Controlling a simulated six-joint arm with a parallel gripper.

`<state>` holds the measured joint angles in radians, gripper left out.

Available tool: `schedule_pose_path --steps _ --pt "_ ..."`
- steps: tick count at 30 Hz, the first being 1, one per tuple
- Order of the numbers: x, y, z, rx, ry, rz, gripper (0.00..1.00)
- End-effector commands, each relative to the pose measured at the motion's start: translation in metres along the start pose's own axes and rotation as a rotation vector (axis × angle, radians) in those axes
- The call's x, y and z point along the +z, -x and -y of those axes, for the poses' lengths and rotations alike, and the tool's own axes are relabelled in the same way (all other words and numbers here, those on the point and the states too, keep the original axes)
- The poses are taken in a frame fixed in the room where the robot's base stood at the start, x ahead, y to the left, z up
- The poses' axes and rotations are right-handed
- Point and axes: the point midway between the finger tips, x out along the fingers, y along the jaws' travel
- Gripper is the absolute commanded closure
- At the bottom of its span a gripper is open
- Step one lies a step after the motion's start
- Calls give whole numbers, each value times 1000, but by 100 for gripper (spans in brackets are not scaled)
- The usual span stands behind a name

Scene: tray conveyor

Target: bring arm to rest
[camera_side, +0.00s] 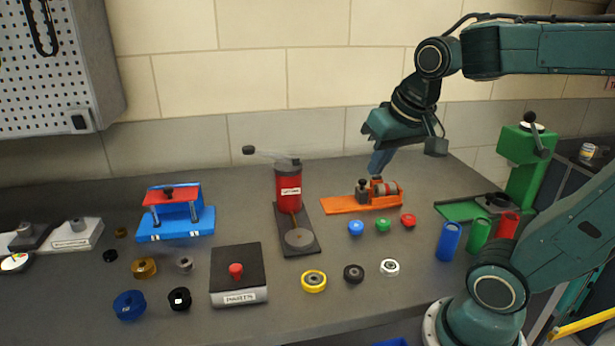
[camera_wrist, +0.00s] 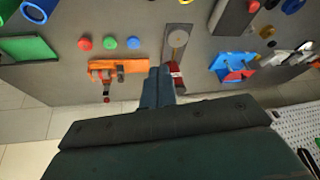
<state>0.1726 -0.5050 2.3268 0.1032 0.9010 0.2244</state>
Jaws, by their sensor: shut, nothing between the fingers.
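My gripper (camera_side: 378,172) hangs above the back of the grey bench with its blue fingers pointing down. In the side view it is over or behind the orange fixture (camera_side: 345,204), whose clamp holds a red and grey part. In the wrist view the fingers (camera_wrist: 158,76) are together and empty. There they lie between the orange fixture (camera_wrist: 133,67) and the red press (camera_wrist: 175,73), partly covering the press. The press (camera_side: 289,188) stands upright on a dark base to the left of the fixture. I cannot tell how high the fingers are above the bench.
A green press (camera_side: 522,170) stands at the right, near blue, green and red cylinders (camera_side: 479,233). Small coloured caps (camera_side: 383,224) and several rings (camera_side: 314,281) lie in front. A blue fixture (camera_side: 178,222) and a black box with a red button (camera_side: 238,276) are left.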

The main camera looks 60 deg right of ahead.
Motion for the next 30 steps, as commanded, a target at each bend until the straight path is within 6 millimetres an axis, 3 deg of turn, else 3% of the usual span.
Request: schedule_pose_path --steps 6,12,30 --pt "48 10 20 -96 284 -36 100" --pt "72 12 26 -143 431 -55 100" --pt "77 12 28 -151 458 -58 100"
